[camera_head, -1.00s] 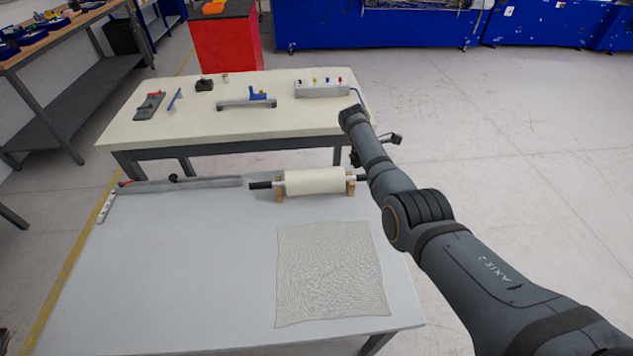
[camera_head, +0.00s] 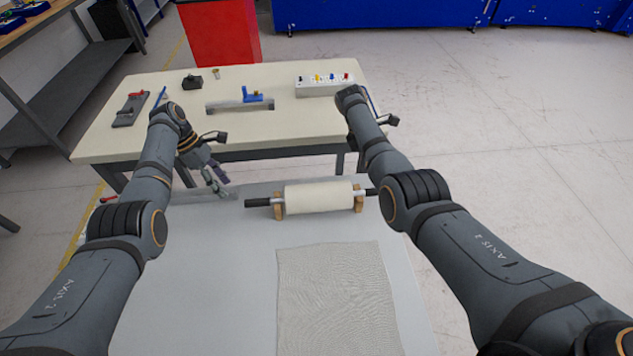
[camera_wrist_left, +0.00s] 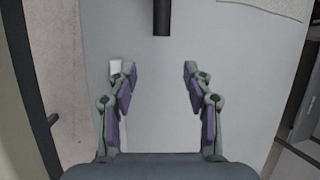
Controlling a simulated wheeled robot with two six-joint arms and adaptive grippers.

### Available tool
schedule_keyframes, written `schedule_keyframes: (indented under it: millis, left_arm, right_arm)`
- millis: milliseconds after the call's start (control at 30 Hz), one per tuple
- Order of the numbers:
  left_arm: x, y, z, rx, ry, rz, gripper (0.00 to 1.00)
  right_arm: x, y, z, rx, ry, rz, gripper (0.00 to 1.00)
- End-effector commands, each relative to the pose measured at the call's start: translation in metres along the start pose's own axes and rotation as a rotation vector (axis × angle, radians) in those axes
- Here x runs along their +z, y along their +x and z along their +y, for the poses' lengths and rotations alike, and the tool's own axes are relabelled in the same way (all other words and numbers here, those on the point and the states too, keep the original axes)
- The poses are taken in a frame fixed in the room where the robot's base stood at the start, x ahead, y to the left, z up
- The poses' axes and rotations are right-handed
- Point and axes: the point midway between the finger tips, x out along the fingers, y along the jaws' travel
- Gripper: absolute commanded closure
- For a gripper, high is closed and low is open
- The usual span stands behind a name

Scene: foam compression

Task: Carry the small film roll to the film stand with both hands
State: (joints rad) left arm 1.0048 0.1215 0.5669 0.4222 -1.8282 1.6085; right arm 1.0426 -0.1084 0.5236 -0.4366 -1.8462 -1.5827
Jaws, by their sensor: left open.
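The small film roll (camera_head: 320,197), cream with dark shaft ends, lies level across two wooden supports (camera_head: 278,211) on the grey near table. My left gripper (camera_head: 217,184) is open and empty, just left of the roll's left black shaft end (camera_head: 258,203). In the left wrist view that black shaft end (camera_wrist_left: 161,17) lies beyond and between the spread fingertips (camera_wrist_left: 160,70), apart from them. My right arm reaches in at the right of the roll; its gripper is hidden behind the arm. I cannot tell which thing is the film stand.
A wrinkled mesh sheet (camera_head: 335,300) lies on the near table. The cream far table (camera_head: 290,135) holds a grey bar with a blue part (camera_head: 240,106), a socket box (camera_head: 325,85) and small tools. A red cabinet (camera_head: 220,35) stands behind. Floor at right is clear.

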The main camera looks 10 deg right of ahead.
Motion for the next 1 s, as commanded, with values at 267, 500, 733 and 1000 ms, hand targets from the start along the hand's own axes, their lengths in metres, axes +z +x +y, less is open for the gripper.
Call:
schedule_keyframes:
  millis: [267, 500, 733, 1000]
  left_arm:
    - [0.041, 0.004, -0.005, -0.03, 0.038, -0.023, 0.49]
    - [0.041, 0.008, -0.005, -0.029, 0.038, -0.022, 0.49]
    - [0.041, 0.044, -0.006, -0.032, 0.037, -0.022, 0.49]
    - [0.042, 0.09, -0.007, -0.03, 0.037, -0.022, 0.49]
  right_arm:
    - [0.0, 0.0, 0.0, 0.0, 0.0, 0.0, 0.49]
    - [0.0, 0.005, 0.0, -0.001, 0.0, 0.0, 0.49]
    - [0.0, 0.041, -0.001, -0.005, -0.001, 0.0, 0.49]
    - [0.0, 0.087, -0.001, -0.003, 0.0, 0.0, 0.49]
